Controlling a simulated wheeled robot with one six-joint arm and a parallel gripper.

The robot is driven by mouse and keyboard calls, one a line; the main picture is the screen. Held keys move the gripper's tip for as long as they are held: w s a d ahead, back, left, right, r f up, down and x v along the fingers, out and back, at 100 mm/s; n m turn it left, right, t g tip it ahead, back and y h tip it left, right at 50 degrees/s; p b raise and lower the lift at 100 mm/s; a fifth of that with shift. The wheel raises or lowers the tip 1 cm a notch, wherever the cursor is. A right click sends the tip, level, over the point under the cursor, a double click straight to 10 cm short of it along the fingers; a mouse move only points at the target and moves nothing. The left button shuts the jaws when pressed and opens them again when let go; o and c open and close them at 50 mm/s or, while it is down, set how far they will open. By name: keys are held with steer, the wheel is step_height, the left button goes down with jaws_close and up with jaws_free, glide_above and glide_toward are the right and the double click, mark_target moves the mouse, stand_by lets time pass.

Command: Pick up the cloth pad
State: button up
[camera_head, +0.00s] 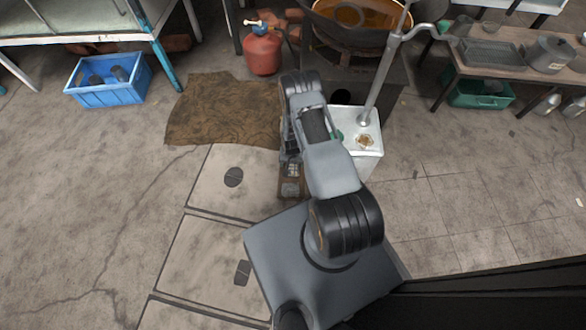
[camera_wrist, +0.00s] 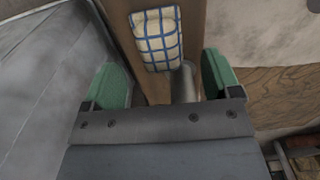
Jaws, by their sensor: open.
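The cloth pad (camera_wrist: 156,38) is cream with a blue check and lies on a narrow brown wooden surface (camera_wrist: 117,25) in the wrist view. My gripper (camera_wrist: 160,75) is open, with its green-padded fingers wide apart to the left and right. The pad shows between and ahead of the fingers, with no contact visible. A grey rod-like part (camera_wrist: 184,82) stands just below the pad between the fingers; its lower end is hidden by my gripper. In the head view my arm hides most of this spot, and I cannot make out the pad clearly there.
A large pan (camera_head: 360,14) stands on a dark stove behind. A red gas cylinder (camera_head: 262,52), a brown mat (camera_head: 222,112) and a blue crate (camera_head: 108,90) are left. Floor front left is clear.

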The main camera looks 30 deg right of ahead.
mark_target(293, 168)
step_height(293, 168, down, 5)
steer(key=b, duration=0.3)
steer(key=shift+s+d+f, duration=0.1)
steer(key=shift+d, duration=0.05)
steer(key=shift+c, duration=0.3)
steer(key=c, duration=1)
steer(key=shift+c, duration=0.2)
steer(key=r+p, duration=0.2)
steer(key=r, duration=0.2)
steer(key=shift+s+r, duration=0.1)
steer(key=shift+s, duration=0.1)
steer(key=s+a+r+p, duration=0.3)
steer(key=s+r+p, duration=0.3)
steer(key=s+r, duration=0.3)
steer(key=shift+s+a+p, duration=0.3)
steer(key=shift+s+p, duration=0.05)
steer(key=shift+s, duration=1.8)
